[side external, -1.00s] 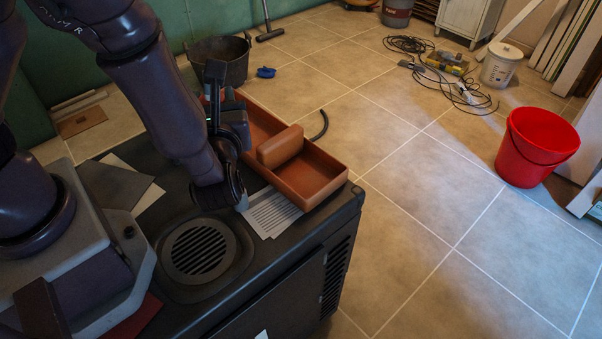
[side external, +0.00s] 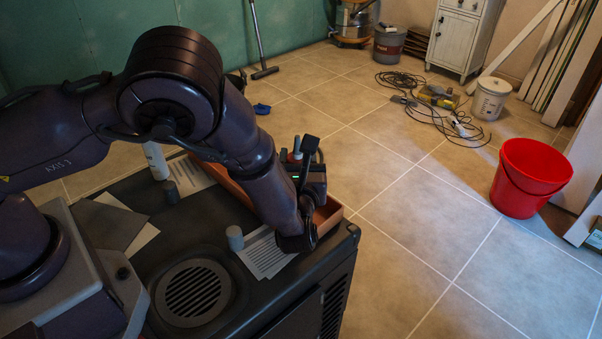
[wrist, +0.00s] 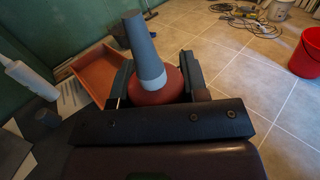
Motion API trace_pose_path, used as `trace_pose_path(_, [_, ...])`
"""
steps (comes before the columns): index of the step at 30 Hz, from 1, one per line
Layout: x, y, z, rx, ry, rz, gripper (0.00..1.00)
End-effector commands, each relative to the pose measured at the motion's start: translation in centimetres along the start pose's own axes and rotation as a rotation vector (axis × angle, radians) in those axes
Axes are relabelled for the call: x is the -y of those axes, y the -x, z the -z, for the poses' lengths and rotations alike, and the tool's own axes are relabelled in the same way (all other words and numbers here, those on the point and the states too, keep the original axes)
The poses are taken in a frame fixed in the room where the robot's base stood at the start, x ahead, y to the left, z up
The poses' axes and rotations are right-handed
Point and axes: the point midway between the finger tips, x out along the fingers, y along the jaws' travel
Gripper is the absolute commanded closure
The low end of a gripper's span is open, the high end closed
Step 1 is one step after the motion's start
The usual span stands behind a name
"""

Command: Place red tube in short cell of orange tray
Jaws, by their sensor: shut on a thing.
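The red tube (wrist: 158,92) stands between my fingers in the wrist view, with a grey tapered nozzle pointing up. My gripper (wrist: 158,80) is shut on it. In the side view my gripper (side external: 303,165) is over the right part of the orange tray (side external: 327,216), and the nozzle sticks up beside it. My arm hides most of the tray there. The wrist view shows an open stretch of the orange tray (wrist: 98,72) left of the tube. The short cell and the tube's lower end are hidden, so I cannot tell whether the tube touches the tray.
A white tube (side external: 155,160) and a grey cylinder (side external: 171,191) stand on the dark worktop left of my arm. Another grey cylinder (side external: 235,238) stands by papers (side external: 264,254) in front of the tray. A red bucket (side external: 530,177) is on the floor at right.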

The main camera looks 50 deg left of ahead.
Motion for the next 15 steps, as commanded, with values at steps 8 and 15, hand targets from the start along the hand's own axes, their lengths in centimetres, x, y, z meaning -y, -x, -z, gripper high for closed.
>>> trace_pose_path(8, [0.6, -0.4, 3.2, 0.0, -0.002, -0.001, 0.89])
trace_pose_path(15, [0.6, -0.4, 3.9, 0.001, 0.001, -0.001, 0.89])
